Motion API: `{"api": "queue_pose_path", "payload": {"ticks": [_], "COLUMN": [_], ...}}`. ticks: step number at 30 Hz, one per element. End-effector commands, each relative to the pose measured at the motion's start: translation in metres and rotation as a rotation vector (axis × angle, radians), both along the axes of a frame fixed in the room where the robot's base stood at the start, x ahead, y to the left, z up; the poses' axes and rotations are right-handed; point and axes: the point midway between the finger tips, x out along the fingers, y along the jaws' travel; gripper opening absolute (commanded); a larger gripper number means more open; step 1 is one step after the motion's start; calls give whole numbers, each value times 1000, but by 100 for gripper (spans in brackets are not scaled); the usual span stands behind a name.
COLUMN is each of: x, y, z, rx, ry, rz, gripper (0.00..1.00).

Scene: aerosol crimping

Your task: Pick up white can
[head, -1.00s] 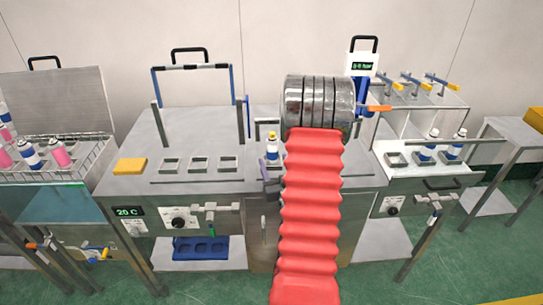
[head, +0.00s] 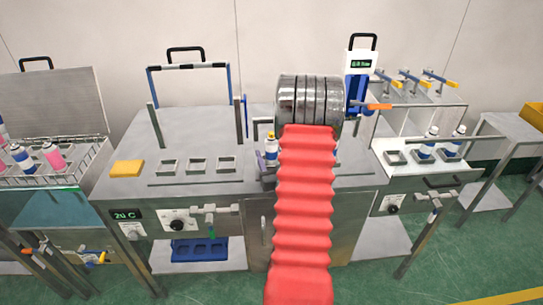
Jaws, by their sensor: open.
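A white and blue can (head: 271,150) with a yellow top stands upright on the middle bench, just left of my red-sleeved arm. Two more white cans with blue bands stand at the right station, one on the left (head: 428,146) and one on the right (head: 456,142). In the wire rack at far left are a white and blue can (head: 22,158) and a pink and white can (head: 54,157), both tilted. My arm rises through the middle of the view. Its metal wrist hides my gripper's jaws, and they are not seen touching any can.
The middle bench holds a yellow block (head: 127,168), several square holders (head: 197,165) and an upright frame (head: 190,68). A blue tray (head: 199,250) sits on its lower shelf. A blue press with an orange handle (head: 380,107) stands right of my wrist. Valves with levers stick out in front.

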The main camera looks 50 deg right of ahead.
Motion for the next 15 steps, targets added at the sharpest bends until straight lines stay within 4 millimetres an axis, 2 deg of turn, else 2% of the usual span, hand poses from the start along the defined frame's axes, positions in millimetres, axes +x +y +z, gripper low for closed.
{"api": "queue_pose_path", "payload": {"ticks": [6,15], "x": [-1,-1], "y": [-1,-1], "z": [0,0], "rx": [0,0], "ry": [0,0], "rz": [-2,-3], "gripper": [55,34]}}
